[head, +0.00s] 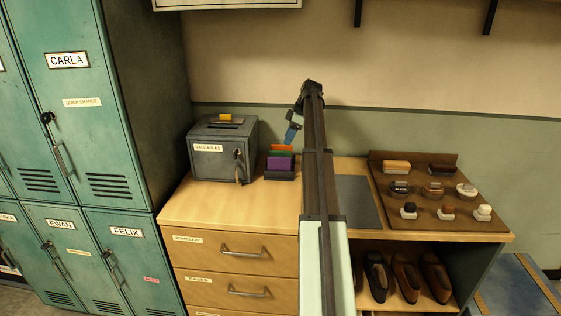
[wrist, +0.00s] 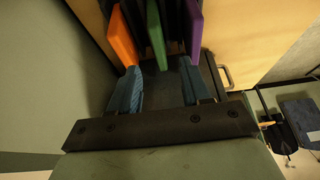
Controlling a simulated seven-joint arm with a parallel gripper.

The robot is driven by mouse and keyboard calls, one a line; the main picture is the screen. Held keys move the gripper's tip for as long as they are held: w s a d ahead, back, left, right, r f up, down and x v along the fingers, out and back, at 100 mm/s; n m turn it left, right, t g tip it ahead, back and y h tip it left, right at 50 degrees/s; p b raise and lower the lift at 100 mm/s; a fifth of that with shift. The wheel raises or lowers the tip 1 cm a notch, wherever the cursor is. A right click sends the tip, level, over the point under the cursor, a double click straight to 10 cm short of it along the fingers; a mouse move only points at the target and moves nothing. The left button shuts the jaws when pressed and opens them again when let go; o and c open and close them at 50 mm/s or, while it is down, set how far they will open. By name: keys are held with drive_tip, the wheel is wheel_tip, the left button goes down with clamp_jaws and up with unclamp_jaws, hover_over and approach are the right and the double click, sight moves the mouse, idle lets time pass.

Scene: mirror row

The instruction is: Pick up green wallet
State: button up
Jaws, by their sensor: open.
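The green wallet (wrist: 155,35) stands upright between an orange wallet (wrist: 121,36) and a purple wallet (wrist: 193,25) in the wrist view. In the head view only a thin strip of the green wallet (head: 281,153) shows behind the purple one. My gripper (wrist: 160,69) is open, its two blue fingers spread to either side of the green wallet's near end. The fingertips look close to the orange and purple wallets; whether they touch I cannot tell. In the head view my gripper (head: 291,135) is just above the wallets, with nothing held.
The wallets stand in a dark holder (head: 280,176) on the wooden cabinet top (head: 235,208). A grey valuables box (head: 213,165) stands close to their left. A grey mat (head: 358,203) and a brown board (head: 440,225) with brushes lie to the right. The wall is close behind.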

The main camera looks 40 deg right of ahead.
sight(282, 151)
drive_tip(key=x, duration=0.9)
drive_tip(key=shift+w+f, duration=0.2)
drive_tip(key=shift+f, duration=0.2)
drive_tip(key=shift+c, duration=0.5)
clamp_jaws()
